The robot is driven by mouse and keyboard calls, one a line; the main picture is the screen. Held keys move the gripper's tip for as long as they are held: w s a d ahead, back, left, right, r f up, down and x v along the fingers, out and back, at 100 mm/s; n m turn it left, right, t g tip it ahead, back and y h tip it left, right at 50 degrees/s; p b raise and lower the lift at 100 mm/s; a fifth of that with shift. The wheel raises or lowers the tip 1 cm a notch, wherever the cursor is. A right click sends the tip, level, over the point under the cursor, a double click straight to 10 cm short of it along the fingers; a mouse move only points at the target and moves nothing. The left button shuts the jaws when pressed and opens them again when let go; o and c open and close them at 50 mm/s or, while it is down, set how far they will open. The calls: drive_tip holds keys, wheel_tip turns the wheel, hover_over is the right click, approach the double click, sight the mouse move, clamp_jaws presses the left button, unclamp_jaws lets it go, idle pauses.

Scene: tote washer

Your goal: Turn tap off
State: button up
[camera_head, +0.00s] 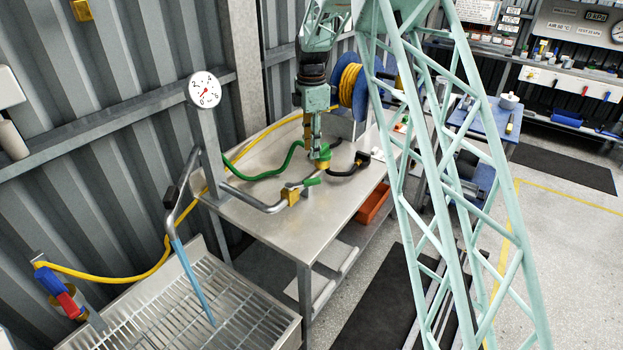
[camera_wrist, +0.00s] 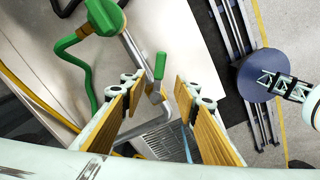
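A blue stream (camera_head: 193,280) runs from the bent spout (camera_head: 172,205) into the grated basin (camera_head: 140,325). My gripper (camera_head: 311,140) is above the table, behind the tap in the head view. In the wrist view my gripper (camera_wrist: 158,88) is open and empty; the green lever (camera_wrist: 160,66) shows between and beyond the fingertips, apparently untouched.
A green-and-yellow nozzle (camera_head: 322,158) with green hose (camera_head: 262,175) lies on the table (camera_head: 330,205), close by the gripper. A black hose end (camera_head: 350,166) is beside it. A round gauge (camera_head: 204,90) stands behind the pipe. A blue reel (camera_head: 350,88) is at the back.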

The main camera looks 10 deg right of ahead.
sight(312, 180)
drive_tip(key=shift+f, duration=0.15)
drive_tip(key=shift+f, duration=6.75)
drive_tip(key=shift+c, duration=0.7)
clamp_jaws()
